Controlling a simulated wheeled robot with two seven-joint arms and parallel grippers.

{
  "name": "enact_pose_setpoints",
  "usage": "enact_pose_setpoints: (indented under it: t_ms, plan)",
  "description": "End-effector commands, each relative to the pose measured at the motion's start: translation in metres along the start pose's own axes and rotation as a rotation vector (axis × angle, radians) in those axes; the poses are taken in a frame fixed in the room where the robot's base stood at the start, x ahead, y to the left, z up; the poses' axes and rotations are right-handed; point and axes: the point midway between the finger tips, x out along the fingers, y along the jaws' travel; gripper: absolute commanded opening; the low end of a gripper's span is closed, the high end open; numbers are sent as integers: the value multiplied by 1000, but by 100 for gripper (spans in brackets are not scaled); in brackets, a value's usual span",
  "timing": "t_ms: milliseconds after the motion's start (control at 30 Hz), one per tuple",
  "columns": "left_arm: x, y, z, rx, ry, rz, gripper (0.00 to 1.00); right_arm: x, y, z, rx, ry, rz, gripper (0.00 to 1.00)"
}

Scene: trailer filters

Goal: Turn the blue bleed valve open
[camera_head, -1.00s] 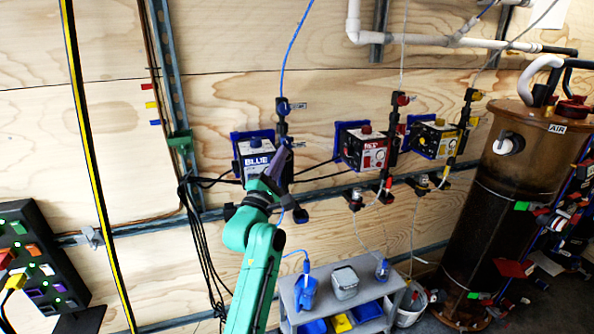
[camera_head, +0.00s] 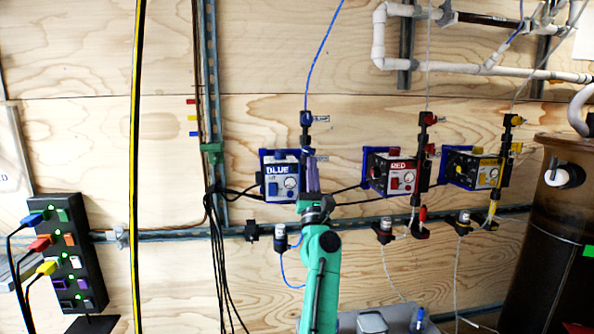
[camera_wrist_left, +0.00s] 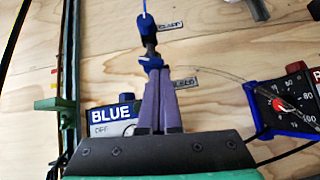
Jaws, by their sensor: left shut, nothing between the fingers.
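The blue bleed valve (camera_wrist_left: 152,62) shows in the left wrist view as a small blue handle on a dark vertical fitting, beside a partly covered label. My left gripper (camera_wrist_left: 160,74) has its two purple fingers shut and empty. Their tips are right at the lower side of the handle; I cannot tell if they touch it. In the head view my left gripper (camera_head: 310,160) points up along the fitting, just right of the BLUE box (camera_head: 283,172), and hides its lower part. The handle there is small and close to the fingertips. My right gripper is not in view.
A blue fitting (camera_head: 306,118) sits above the valve with a blue hose rising from it. The RED box (camera_head: 389,174) and yellow box (camera_head: 472,168) are mounted to the right. A metal rail (camera_head: 170,234) crosses below, and black cables hang at left. A brown tank (camera_head: 565,200) stands at right.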

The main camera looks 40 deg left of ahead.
Motion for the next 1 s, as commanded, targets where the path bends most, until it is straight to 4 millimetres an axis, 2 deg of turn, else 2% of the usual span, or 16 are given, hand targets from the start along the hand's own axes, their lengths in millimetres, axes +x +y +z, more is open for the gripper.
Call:
enact_pose_setpoints:
  t_ms: [1000]
  plan:
    - [1,-2,1,-39,-1,38,0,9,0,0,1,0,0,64]
